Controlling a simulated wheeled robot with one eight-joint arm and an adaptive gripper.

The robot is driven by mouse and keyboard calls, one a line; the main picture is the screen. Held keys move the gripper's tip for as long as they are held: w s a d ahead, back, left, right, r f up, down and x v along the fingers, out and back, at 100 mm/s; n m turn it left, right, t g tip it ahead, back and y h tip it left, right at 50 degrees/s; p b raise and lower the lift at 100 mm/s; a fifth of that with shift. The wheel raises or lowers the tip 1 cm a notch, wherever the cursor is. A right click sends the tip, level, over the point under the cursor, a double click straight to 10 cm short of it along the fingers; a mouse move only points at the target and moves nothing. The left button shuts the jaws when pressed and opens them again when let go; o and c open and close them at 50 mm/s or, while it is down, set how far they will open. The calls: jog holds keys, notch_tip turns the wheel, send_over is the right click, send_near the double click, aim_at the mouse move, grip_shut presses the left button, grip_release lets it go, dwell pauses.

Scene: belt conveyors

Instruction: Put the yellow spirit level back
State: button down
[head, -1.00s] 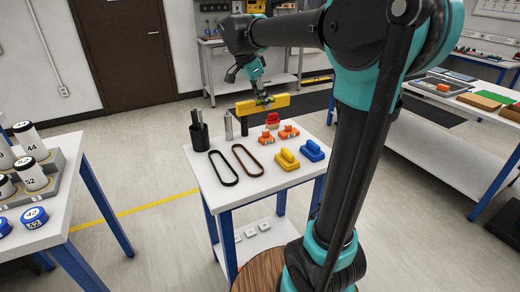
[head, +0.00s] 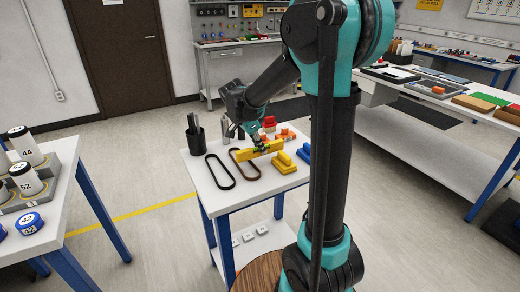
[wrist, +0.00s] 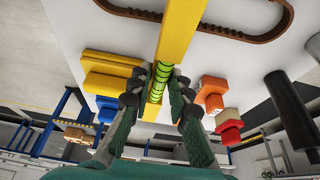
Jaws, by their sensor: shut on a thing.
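The yellow spirit level (head: 246,154) is a long yellow bar with green vials, held above the small white table (head: 228,197). My gripper (head: 259,145) is shut on its middle. In the wrist view the level (wrist: 180,35) runs up between the fingers of my gripper (wrist: 160,88), with its green vial part between them. The level's near end hides part of the brown belt (head: 243,168) in the head view. I cannot tell whether it touches the tabletop.
On the table stand a dark cup (head: 196,138), a black belt (head: 219,172), yellow blocks (head: 285,162), a blue block (head: 304,152), and orange and red pieces (head: 269,122). A side table at left holds numbered cylinders (head: 25,147).

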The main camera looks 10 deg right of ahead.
jog(key=shift+f, duration=0.4)
jog(key=shift+f, duration=0.45)
jog(key=shift+f, duration=0.1)
jog(key=c, duration=1.4)
grip_release()
jog(key=shift+r, duration=0.4)
jog(key=v, duration=1.2)
jog(key=shift+r, duration=0.15)
jog(key=shift+s, duration=0.1)
